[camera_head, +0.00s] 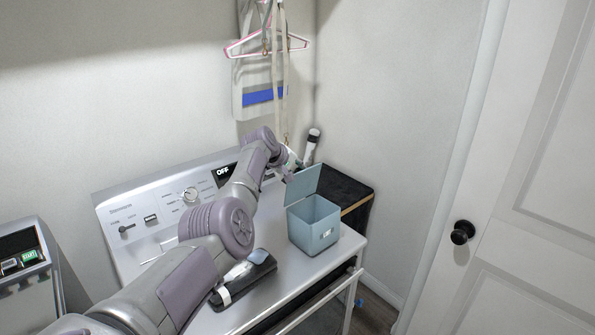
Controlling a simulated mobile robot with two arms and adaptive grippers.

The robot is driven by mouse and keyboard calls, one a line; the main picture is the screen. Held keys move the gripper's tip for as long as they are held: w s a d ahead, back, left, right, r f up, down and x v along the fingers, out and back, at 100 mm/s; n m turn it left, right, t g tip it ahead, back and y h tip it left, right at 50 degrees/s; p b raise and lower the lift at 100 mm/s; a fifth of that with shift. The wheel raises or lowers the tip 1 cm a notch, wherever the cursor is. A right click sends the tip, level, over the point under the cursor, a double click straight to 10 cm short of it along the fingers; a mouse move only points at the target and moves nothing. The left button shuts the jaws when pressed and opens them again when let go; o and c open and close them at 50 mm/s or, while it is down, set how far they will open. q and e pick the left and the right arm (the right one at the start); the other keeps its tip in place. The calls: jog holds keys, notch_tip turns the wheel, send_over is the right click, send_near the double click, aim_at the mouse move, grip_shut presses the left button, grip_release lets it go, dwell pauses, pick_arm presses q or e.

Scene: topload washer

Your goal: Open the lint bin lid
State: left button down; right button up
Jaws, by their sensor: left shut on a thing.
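The lint bin (313,224) is a small light-blue box on the right part of the washer top. Its lid (303,184) stands raised and upright at the back left of the box, and the inside of the bin shows. My left arm reaches across the washer from the lower left. My left gripper (290,168) is at the upper edge of the lid, shut on it. The fingertips are small and partly hidden behind the lid. My right gripper is not in view.
The washer (285,285) has a control panel with a knob (190,194). A dark object (243,278) lies on its top beneath my arm. A dark shelf (345,188) with a white-and-black bottle stands behind the bin. Pink hangers (268,48) hang above. A white door (530,200) is at right.

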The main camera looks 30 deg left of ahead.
pick_arm(q)
jog(key=c, duration=1.3)
grip_release()
jog(key=shift+f, duration=0.2)
jog(key=o, duration=0.3)
jog(key=shift+w+a, duration=0.1)
jog(key=shift+s+a+r, duration=0.15)
jog(key=shift+s+r, duration=0.3)
jog(key=shift+r, duration=0.1)
jog(key=v, duration=1)
jog(key=shift+s, duration=0.35)
jog(key=shift+r, duration=0.1)
